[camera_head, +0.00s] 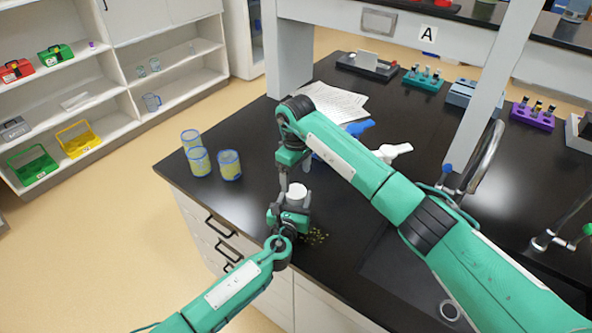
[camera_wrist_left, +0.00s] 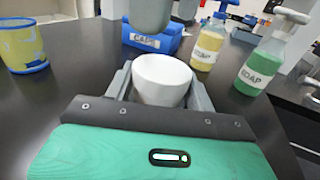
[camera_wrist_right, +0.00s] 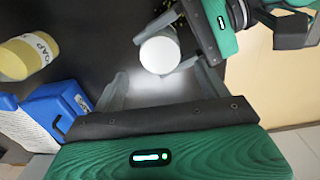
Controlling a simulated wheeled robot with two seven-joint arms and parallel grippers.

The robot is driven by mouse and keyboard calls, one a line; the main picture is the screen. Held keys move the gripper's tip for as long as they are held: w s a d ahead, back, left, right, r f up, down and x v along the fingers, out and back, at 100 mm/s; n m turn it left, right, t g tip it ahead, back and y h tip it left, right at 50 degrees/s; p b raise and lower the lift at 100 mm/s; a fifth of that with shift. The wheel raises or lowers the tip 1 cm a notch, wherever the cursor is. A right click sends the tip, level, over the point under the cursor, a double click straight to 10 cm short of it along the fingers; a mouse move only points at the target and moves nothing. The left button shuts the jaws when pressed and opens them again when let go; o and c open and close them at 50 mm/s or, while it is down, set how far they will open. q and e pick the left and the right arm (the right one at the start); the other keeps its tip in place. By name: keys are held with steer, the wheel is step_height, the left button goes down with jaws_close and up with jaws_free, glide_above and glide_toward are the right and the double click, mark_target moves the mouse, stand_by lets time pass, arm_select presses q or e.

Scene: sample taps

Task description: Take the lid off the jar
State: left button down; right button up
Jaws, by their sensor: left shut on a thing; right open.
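The jar's white round top (camera_head: 297,190) stands upright near the counter's front left edge. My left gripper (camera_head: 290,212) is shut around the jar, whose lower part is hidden. In the left wrist view the white jar (camera_wrist_left: 162,80) sits between both fingers. I cannot tell lid from body there. My right gripper (camera_head: 284,182) hangs above and just beside the jar top. In the right wrist view my right gripper (camera_wrist_right: 158,85) is open, and the white top (camera_wrist_right: 159,54) shows between and beyond its fingertips, apparently not clamped.
Several yellow-and-blue cups (camera_head: 229,165) stand to the left on the black counter. A blue box (camera_wrist_left: 150,42), a yellow soap bottle (camera_wrist_left: 207,45) and a green soap bottle (camera_wrist_left: 263,65) stand behind the jar. Small yellowish specks (camera_head: 316,236) lie beside the left gripper. The sink tap (camera_head: 483,160) is right.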

mark_target(296, 191)
step_height(296, 191, down, 6)
steer(key=shift+r, duration=0.1)
steer(key=shift+c, duration=0.3)
steer(key=c, duration=1)
steer(key=shift+o, duration=0.2)
steer(key=n, duration=0.3)
steer(key=shift+n, duration=0.4)
steer(key=o, duration=1.1)
steer(key=shift+c, duration=0.2)
